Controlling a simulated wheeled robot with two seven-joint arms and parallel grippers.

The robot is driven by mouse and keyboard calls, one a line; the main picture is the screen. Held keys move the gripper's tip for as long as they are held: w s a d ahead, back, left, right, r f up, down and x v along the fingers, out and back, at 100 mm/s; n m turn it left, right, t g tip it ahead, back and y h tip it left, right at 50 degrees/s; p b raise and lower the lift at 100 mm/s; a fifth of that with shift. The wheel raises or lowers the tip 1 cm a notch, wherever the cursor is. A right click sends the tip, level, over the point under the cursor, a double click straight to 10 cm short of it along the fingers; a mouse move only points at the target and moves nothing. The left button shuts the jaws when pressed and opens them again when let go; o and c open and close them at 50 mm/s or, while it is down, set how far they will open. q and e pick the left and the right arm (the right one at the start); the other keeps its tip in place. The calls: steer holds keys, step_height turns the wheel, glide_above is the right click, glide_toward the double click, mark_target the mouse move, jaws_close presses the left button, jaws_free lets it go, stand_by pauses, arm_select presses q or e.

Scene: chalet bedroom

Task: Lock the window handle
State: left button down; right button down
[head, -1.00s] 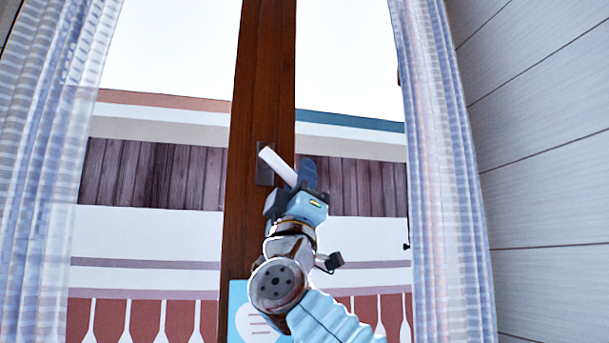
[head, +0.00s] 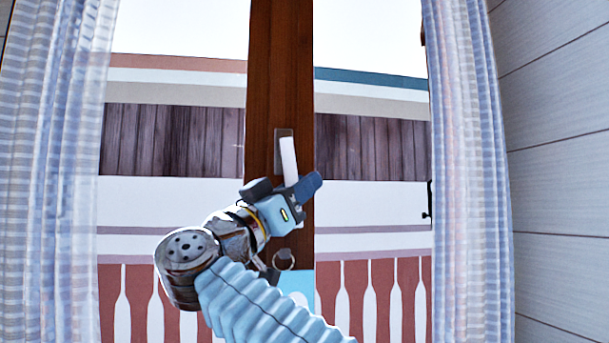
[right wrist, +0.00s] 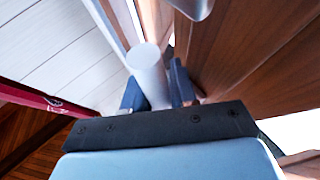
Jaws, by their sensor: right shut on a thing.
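The white window handle (head: 288,158) is on a grey plate (head: 278,150) on the brown wooden window post (head: 281,60). It points almost straight down, tilted slightly, with its lower end at my right gripper (head: 290,190). My right gripper is shut on the handle's lower part. In the right wrist view the white handle (right wrist: 147,72) stands between the two dark blue fingers. The handle's lowest end is hidden by the gripper. My left gripper is in neither view.
Striped curtains hang at the left (head: 45,170) and right (head: 462,150) of the window. A pale plank wall (head: 560,150) is at the far right. A light blue sign (head: 297,288) shows low on the post, partly behind my right arm.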

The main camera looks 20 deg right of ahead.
stand_by(0.5)
steer(key=c, duration=1)
jaws_free()
steer(key=shift+r, duration=0.1)
